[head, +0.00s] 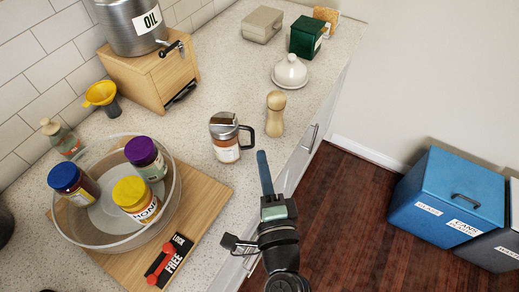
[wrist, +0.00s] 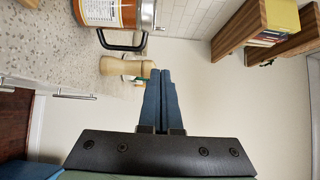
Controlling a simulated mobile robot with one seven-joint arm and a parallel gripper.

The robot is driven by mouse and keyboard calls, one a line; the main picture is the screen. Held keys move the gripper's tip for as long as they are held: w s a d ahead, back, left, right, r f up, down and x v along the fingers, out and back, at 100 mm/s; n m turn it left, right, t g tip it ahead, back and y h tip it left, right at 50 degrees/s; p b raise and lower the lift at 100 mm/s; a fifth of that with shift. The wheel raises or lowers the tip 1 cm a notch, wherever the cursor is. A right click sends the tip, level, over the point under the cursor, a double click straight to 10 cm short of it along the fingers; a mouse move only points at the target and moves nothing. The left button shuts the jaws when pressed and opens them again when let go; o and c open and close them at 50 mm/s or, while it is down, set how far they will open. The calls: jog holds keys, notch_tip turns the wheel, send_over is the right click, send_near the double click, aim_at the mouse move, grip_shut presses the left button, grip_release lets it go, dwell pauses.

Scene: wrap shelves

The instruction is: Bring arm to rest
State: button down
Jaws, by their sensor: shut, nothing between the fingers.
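My gripper (head: 263,158) extends up from the bottom of the head view, over the counter's front edge. In the wrist view its two blue fingers (wrist: 161,76) lie together with nothing between them. A glass and metal jar with a dark handle (head: 226,140) stands on the counter to the left of the fingertips. A wooden pepper mill (head: 275,113) stands just beyond them. Both also show in the wrist view, the jar (wrist: 112,12) at the top and the mill (wrist: 125,67) below it. My gripper appears apart from both.
A glass bowl (head: 103,243) with several jars sits on a wooden board (head: 208,196) at left. A white lidded dish (head: 290,70) and a green box (head: 306,38) stand farther back. Wall shelves (wrist: 250,24) show in the wrist view.

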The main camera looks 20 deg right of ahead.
jog(key=shift+s+a, duration=0.25)
